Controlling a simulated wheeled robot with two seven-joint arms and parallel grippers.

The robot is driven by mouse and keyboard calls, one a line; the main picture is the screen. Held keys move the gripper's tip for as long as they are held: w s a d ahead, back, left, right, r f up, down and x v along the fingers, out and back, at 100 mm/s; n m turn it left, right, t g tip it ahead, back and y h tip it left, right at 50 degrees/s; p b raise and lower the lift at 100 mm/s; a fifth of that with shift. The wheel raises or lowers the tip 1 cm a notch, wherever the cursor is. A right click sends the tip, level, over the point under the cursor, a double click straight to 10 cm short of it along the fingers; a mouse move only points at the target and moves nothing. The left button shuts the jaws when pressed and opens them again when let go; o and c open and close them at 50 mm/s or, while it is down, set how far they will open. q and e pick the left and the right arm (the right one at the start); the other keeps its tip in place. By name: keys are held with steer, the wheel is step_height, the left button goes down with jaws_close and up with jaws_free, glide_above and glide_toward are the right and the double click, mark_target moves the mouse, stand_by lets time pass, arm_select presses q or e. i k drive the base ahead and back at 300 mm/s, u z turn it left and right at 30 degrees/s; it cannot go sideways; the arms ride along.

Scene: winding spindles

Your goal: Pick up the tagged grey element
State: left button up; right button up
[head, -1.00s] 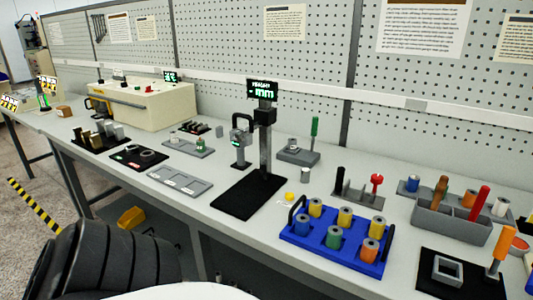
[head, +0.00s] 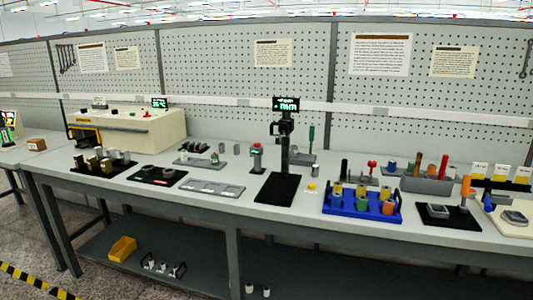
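I cannot make out a tag on any grey element at this size. Small grey cylinders (head: 126,156) stand with brass-coloured ones on a black mat at the left of the bench. Other small grey cylinders stand at the back middle, one (head: 222,148) left of the green-topped device (head: 256,157) and one (head: 236,149) closer to it. A grey square frame (head: 437,211) lies on a black mat at the right. Neither of my grippers is in view.
The long grey bench (head: 300,222) crosses the view. A display stand (head: 285,155) rises over a black mat. A blue rack (head: 361,207) holds coloured spools, and a grey caddy (head: 427,185) stands behind it. A yellow bin (head: 122,248) sits on the lower shelf.

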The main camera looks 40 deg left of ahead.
mark_target(294, 148)
steer(key=u, duration=1.8)
